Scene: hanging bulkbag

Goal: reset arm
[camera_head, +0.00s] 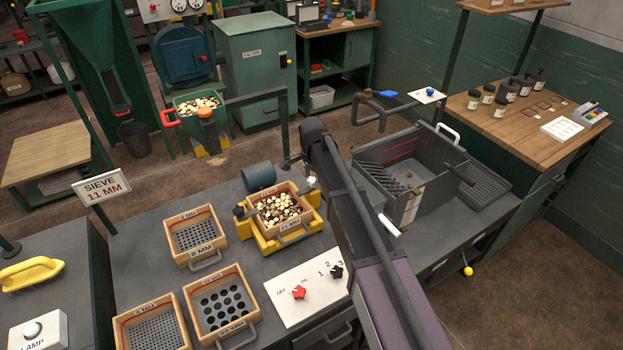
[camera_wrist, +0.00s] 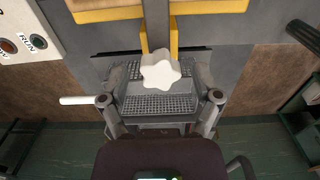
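My gripper (camera_wrist: 160,101) is open in the wrist view, its two grey fingers spread wide. A white star-shaped knob (camera_wrist: 161,70) shows between and just beyond the fingertips, in front of a yellow bracket (camera_wrist: 173,38). I cannot tell whether the fingers touch the knob, but they are not closed on it. In the head view my arm crosses the bench and hides the gripper. A white knob (camera_head: 312,182) shows beside the arm, at the yellow sieve shaker (camera_head: 268,243), which holds a wooden-framed sieve (camera_head: 303,226) of pale and dark pieces.
Spare sieves (camera_head: 198,238) stand left on the bench. A white switch panel (camera_head: 304,288) with red and black knobs lies in front. A grey sink-like bin (camera_head: 410,178) and a bent pipe with a blue handle (camera_head: 388,94) are to the right. Open floor lies behind the bench.

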